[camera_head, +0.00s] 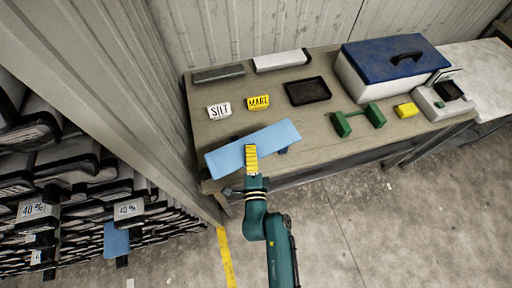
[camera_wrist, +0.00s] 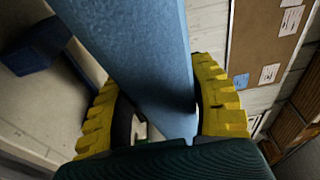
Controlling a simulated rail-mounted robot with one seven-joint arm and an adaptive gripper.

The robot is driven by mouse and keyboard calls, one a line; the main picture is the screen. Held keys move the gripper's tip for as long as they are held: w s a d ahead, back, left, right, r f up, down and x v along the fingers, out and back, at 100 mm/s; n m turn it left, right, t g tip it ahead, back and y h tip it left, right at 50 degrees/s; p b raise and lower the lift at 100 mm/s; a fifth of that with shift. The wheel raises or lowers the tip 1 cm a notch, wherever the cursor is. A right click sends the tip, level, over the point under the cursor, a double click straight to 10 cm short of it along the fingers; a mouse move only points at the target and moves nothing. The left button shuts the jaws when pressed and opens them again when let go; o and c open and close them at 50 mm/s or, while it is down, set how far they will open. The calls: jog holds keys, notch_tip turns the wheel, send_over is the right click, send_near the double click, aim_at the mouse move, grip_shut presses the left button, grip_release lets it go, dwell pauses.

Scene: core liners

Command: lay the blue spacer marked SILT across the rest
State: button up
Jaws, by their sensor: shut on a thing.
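A long light-blue spacer (camera_head: 270,138) is held in my gripper (camera_head: 251,160) over the front left of the table. It also fills the middle of the wrist view (camera_wrist: 145,50), between the two yellow fingers. No marking shows on its visible faces. A dark blue block (camera_head: 283,151) shows just below the spacer's front edge, mostly hidden by it; a dark blue block also shows at upper left in the wrist view (camera_wrist: 30,48). I cannot tell whether the spacer touches it. A white SILT card (camera_head: 219,111) lies behind the spacer.
A yellow MARL card (camera_head: 258,102), black tray (camera_head: 307,91) and green two-block stand (camera_head: 358,119) are on the table. A yellow block (camera_head: 407,110), a scale (camera_head: 442,100) and a blue-lidded box (camera_head: 390,70) stand to the right. Grey and white bars lie at the back.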

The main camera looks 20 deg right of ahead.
aim_at(255, 144)
jog(key=shift+m+h, duration=0.4)
jog(key=shift+h, duration=0.2)
jog(key=w+d+b, duration=0.1)
jog(key=b, duration=0.1)
jog(key=w+d+b, duration=0.1)
jog(key=w, duration=0.1)
jog(key=shift+w+d+f+b, duration=0.2)
jog(key=shift+d+f+b, duration=0.05)
jog(key=shift+f+b, duration=0.1)
jog(key=w+d+m+g+h+b, duration=0.15)
jog(key=w+d+b, duration=0.4)
jog(key=b, duration=0.55)
jog(key=f+b, duration=0.1)
jog(key=f, duration=0.2)
jog(key=f+b, duration=0.2)
jog(key=f, duration=0.1)
jog(key=f+b, duration=0.2)
jog(key=f, duration=0.1)
jog(key=shift+w+a+f, duration=0.2)
jog(key=shift+a+f, duration=0.15)
jog(key=shift+a, duration=0.05)
jog(key=o, duration=1.2)
